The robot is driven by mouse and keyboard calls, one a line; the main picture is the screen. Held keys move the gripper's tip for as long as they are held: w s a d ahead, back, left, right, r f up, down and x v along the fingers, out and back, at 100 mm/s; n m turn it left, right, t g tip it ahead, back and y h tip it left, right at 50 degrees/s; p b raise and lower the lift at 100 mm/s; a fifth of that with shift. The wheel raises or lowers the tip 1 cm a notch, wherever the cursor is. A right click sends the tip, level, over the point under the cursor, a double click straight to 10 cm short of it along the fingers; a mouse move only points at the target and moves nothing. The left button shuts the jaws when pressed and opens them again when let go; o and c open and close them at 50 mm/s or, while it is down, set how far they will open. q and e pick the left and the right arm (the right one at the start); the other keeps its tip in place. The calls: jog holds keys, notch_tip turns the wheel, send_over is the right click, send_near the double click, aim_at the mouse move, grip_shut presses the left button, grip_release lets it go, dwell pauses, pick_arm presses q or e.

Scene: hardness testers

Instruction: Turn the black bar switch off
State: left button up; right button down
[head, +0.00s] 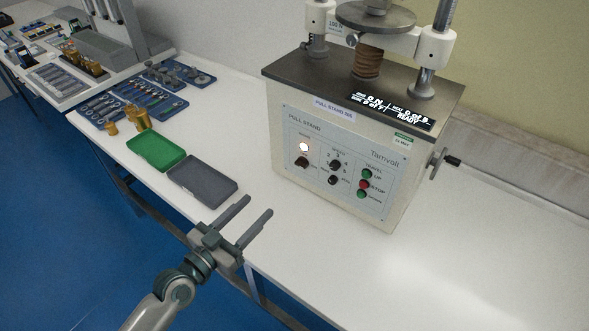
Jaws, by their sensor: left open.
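The pull stand (345,150) is a cream box with a dark top, standing on the white bench. Its grey front panel has a lit white lamp (304,147) at the left. A black bar switch (302,162) sits just below the lamp; its exact angle is too small to tell. My left gripper (260,204) is open and empty. Its two fingers point up and right, in front of and below the panel's left part, clear of the switch. My right gripper is not in view.
Two black knobs (335,165) and green and red buttons (364,185) are right of the switch. A glowing display (392,108) is on top. A green tray (155,150) and grey tray (202,181) lie left. The bench in front is clear.

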pick_arm(q)
jog(key=p, duration=0.3)
send_near(299, 165)
jog(key=x, duration=0.8)
jog(key=shift+s, duration=0.1)
jog(key=shift+c, duration=0.6)
jog(key=c, duration=0.9)
